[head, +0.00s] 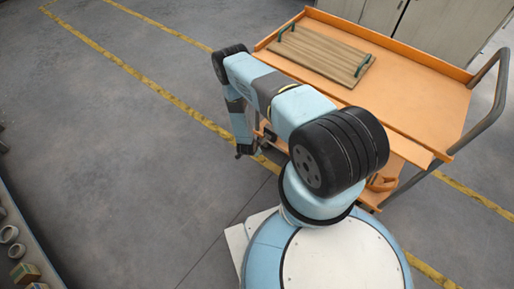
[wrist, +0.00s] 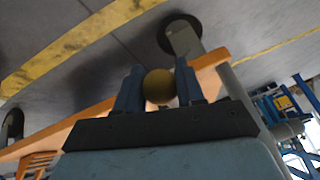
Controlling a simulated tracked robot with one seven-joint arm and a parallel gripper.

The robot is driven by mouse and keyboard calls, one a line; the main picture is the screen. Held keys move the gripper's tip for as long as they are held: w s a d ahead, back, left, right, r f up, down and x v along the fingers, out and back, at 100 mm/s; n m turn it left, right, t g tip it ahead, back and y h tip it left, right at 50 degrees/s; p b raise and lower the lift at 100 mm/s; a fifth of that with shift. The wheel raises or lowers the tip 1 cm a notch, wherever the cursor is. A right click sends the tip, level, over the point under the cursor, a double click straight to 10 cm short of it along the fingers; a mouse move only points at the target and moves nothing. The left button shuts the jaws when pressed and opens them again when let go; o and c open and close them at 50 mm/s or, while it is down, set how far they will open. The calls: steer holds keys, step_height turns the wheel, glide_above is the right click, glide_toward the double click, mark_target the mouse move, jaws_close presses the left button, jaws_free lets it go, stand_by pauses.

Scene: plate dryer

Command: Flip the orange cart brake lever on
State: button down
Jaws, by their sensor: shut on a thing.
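The orange cart (head: 425,100) stands at the right in the head view, and its orange edge (wrist: 75,125) crosses the wrist view. My gripper (head: 246,151) is low at the cart's left side, small and dark in the head view. In the wrist view my gripper (wrist: 158,88) has its two fingers on either side of a round ochre knob (wrist: 159,87) and is shut on it. The knob looks like the end of the brake lever; the lever's shaft is hidden behind the gripper. My arm covers part of the cart's near side in the head view.
A wooden board (head: 322,54) with two green handles lies on the cart top. The cart's grey push handle (head: 490,110) is at the right. Shelf items (head: 12,236) stand at the lower left. The grey floor (head: 110,150) with yellow lines is clear.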

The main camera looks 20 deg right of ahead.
steer(key=shift+s+f, duration=0.1)
steer(key=shift+f, duration=0.3)
steer(key=c, duration=0.7)
jaws_free()
steer(key=shift+c, duration=0.2)
steer(key=shift+r, duration=0.1)
steer(key=shift+a+r, duration=0.15)
steer(key=shift+r, duration=0.1)
steer(key=v, duration=1.3)
steer(key=shift+s, duration=0.1)
